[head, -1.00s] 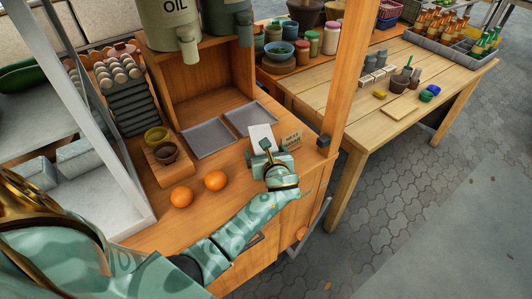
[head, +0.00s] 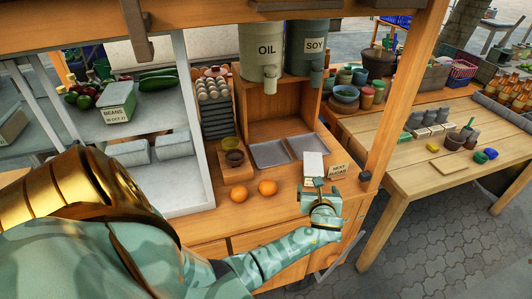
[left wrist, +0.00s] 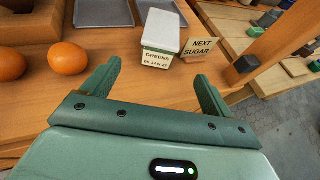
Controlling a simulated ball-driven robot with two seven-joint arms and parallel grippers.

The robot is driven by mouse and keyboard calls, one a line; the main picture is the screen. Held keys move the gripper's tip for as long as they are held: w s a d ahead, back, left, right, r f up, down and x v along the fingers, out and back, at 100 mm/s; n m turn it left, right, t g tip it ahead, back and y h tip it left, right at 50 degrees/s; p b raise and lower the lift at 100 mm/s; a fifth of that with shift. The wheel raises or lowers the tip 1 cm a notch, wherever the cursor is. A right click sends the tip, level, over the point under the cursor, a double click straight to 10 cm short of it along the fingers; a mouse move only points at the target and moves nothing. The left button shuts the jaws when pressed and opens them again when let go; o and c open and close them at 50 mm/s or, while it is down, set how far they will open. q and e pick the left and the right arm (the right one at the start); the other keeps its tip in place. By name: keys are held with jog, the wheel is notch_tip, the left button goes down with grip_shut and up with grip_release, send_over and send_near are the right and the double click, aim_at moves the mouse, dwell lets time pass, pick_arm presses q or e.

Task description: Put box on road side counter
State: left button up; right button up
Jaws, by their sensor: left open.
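A small green box with a pale lid (head: 313,165), labelled GREENS in the left wrist view (left wrist: 160,32), stands on the wooden stall counter (head: 285,205). My left gripper (head: 320,192) is in front of the box, low over the counter. In the left wrist view its two fingers (left wrist: 158,74) are spread and empty. The box stands ahead of the fingertips, between their lines, with a small gap. A wooden table (head: 400,180) stands to the right of the stall. My right gripper is not in view.
A NEXT SUGAR sign (left wrist: 200,47) stands close to the box's right. Two oranges (head: 267,188) lie left of my gripper. A wooden post (head: 395,110) rises at the counter's right end. A BEANS box (head: 117,102) sits on the left shelf.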

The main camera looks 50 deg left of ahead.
pick_arm(q)
jog(key=s+d+r+n+t+h, duration=0.2)
jog(key=d+n+h, duration=0.2)
jog(key=d+n, duration=0.2)
jog(key=s+d+r+n+t+h, duration=0.1)
jog(key=s+d+n+t+h, duration=0.1)
jog(key=d+n+h, duration=0.3)
jog(key=s+d+f+n+g, duration=0.1)
jog(key=s+f+n+g, duration=0.1)
jog(key=s+f, duration=0.45)
jog(key=s+f+n+g, duration=0.1)
jog(key=s+f+g, duration=0.15)
jog(key=f, duration=0.75)
jog(key=s+d+f+n+g, duration=0.1)
jog(key=s+f+n, duration=0.1)
jog(key=s+f, duration=0.45)
jog(key=s+a+f+n+g, duration=0.1)
jog(key=s+f, duration=0.4)
jog(key=s, duration=0.5)
jog(key=s+a+f+n+g, duration=0.1)
jog(key=s+f+n+g, duration=0.2)
jog(key=s, duration=0.7)
jog(key=s+a+f+n+g, duration=0.1)
jog(key=s+f+n+g, duration=0.2)
jog(key=s+f, duration=0.4)
jog(key=s, duration=0.4)
jog(key=shift+a+f+h, duration=0.25)
jog(key=shift+h, duration=0.05)
